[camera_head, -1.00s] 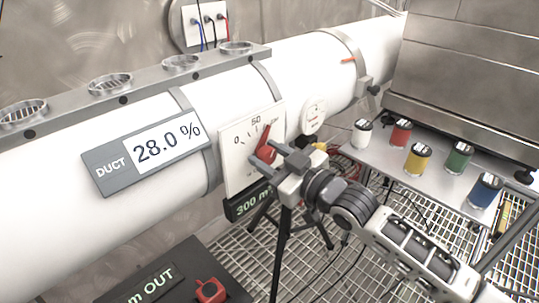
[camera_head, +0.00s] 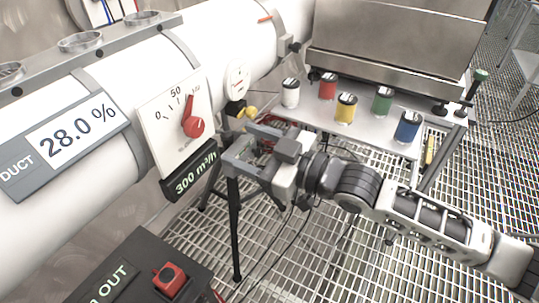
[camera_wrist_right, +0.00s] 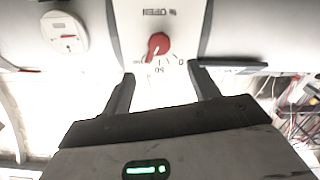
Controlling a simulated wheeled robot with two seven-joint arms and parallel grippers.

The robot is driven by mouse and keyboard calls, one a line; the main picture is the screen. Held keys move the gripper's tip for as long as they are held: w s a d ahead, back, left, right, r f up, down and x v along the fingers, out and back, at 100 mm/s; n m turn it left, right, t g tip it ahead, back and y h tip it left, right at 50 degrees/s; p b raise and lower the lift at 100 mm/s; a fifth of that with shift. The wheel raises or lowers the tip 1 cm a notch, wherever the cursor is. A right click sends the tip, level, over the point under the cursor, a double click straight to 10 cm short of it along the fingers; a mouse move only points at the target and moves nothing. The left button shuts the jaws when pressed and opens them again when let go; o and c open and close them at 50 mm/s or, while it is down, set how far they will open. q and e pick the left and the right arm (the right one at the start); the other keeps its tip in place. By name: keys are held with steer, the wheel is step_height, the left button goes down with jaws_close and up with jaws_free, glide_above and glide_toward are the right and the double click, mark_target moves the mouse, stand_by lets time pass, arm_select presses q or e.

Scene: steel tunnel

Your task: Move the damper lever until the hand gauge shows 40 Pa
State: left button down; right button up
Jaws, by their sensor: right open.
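The lever also shows upside down in the right wrist view (camera_wrist_right: 159,43), between and beyond my fingers. My right gripper (camera_head: 240,148) is open and empty, right of the dial and apart from the lever; its fingers also show in the right wrist view (camera_wrist_right: 163,88). My left gripper is not in view.
A duct display (camera_head: 68,142) reads 28.0 %, and a dark display (camera_head: 194,173) below the dial reads 300 m³/h. A black box with a red switch (camera_head: 170,278) stands front left. Several coloured jars, one yellow (camera_head: 346,108), stand on a shelf. A black tripod leg (camera_head: 235,235) stands below my gripper.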

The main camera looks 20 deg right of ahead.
steer(key=shift+v, duration=2.25)
steer(key=s+d+f+m+g+h, duration=0.1)
steer(key=s+f+m+h, duration=0.3)
steer(key=f, duration=0.8)
steer(key=s+d+f+m+g+h, duration=0.1)
steer(key=s+d+f+m+h, duration=0.1)
steer(key=s+f+m+h, duration=0.3)
steer(key=s+f, duration=0.3)
steer(key=f, duration=0.4)
steer(key=shift+s+f+h, duration=0.2)
steer(key=shift+f+h, duration=0.1)
